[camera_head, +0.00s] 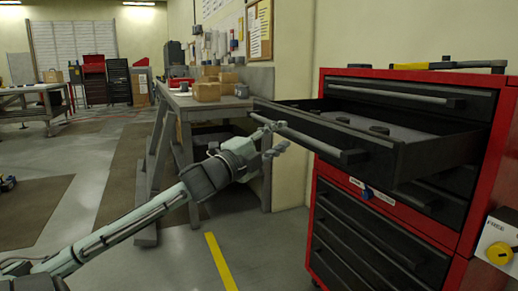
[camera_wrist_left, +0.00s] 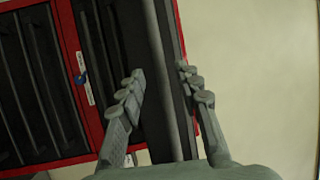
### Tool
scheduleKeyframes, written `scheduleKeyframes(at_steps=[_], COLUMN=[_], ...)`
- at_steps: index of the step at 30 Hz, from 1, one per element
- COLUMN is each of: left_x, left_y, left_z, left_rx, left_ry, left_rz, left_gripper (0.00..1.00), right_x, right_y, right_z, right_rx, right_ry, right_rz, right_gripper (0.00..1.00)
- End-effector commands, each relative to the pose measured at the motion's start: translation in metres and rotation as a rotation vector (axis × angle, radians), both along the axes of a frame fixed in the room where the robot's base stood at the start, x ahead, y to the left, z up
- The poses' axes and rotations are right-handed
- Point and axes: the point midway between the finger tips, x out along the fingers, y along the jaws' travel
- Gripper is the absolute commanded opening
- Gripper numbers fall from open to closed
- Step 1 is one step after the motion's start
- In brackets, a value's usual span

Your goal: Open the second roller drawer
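The red roller cabinet (camera_head: 480,200) with dark drawers stands at the right of the head view. Its second drawer (camera_head: 440,152), just under the closed top drawer (camera_head: 410,93), is pulled far out. The drawer's bar handle (camera_head: 318,143) runs along its front. My left gripper (camera_head: 275,139) is at the left end of this handle, with its fingers apart. In the left wrist view my left gripper (camera_wrist_left: 160,82) shows a dark bar of the drawer front (camera_wrist_left: 165,70) between its fingers. I cannot tell whether they touch it. My right gripper is not in view.
Tools (camera_head: 450,66) lie on the cabinet top. Closed lower drawers (camera_head: 365,240) are below the open one. A workbench (camera_head: 190,101) with cardboard boxes (camera_head: 207,91) stands behind my left arm. A yellow line (camera_head: 219,262) marks the open floor in front.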

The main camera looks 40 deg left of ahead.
Motion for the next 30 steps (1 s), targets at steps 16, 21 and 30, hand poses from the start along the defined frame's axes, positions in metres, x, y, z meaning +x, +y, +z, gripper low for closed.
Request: scheduleKeyframes(at_steps=[16,21,30], left_x=[-0.074,-0.078,-0.078], left_y=[0.0,-0.001,-0.001], left_z=[-0.014,-0.014,-0.014], left_rx=[0.001,0.002,0.002], left_ry=[0.002,0.0,0.0], left_rz=[0.001,-0.001,0.0], left_gripper=[0.34,0.34,0.34], right_x=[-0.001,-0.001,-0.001], right_y=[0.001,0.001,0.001], right_z=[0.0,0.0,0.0], right_rx=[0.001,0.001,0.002], right_ry=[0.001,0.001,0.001], right_rz=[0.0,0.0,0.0], right_gripper=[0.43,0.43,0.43])
